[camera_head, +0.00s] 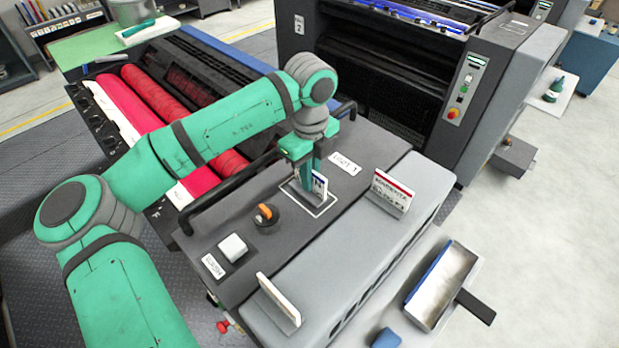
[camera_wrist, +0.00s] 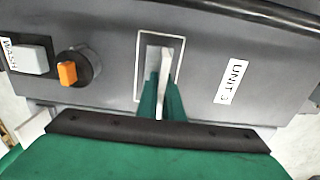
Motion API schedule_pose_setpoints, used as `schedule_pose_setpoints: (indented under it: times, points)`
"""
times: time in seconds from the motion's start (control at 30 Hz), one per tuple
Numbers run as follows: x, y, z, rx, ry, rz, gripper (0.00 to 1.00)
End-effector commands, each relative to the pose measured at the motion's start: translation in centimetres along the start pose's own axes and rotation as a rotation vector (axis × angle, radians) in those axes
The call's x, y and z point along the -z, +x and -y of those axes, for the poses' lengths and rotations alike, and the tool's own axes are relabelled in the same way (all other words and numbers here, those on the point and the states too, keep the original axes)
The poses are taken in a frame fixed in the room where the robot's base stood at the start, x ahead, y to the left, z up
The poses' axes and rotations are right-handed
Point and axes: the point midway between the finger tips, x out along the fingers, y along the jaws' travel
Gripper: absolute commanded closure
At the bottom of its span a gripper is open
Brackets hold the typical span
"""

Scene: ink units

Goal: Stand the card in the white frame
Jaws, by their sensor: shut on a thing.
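In the wrist view, the green fingers (camera_wrist: 161,100) pinch the card (camera_wrist: 163,75), seen nearly edge-on, within the frame outline (camera_wrist: 138,60). I cannot tell whether the card's lower edge touches the surface.
An orange knob (camera_head: 264,213) and a white button (camera_head: 232,247) stand left of the frame. A card with a red band (camera_head: 392,192) and a pale plate (camera_head: 279,300) stand on the grey ledge (camera_head: 345,260). A black handle bar (camera_head: 225,187) runs along the unit's edge.

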Motion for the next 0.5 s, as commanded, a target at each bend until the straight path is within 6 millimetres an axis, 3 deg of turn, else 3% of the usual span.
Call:
schedule_pose_setpoints:
  times: [0.47, 0.5]
  points:
    - [-0.05, 0.72, -0.04, 0.001, -0.001, 0.0, 1.0]
    - [-0.05, 0.7, -0.04, 0.001, -0.001, 0.001, 0.86]
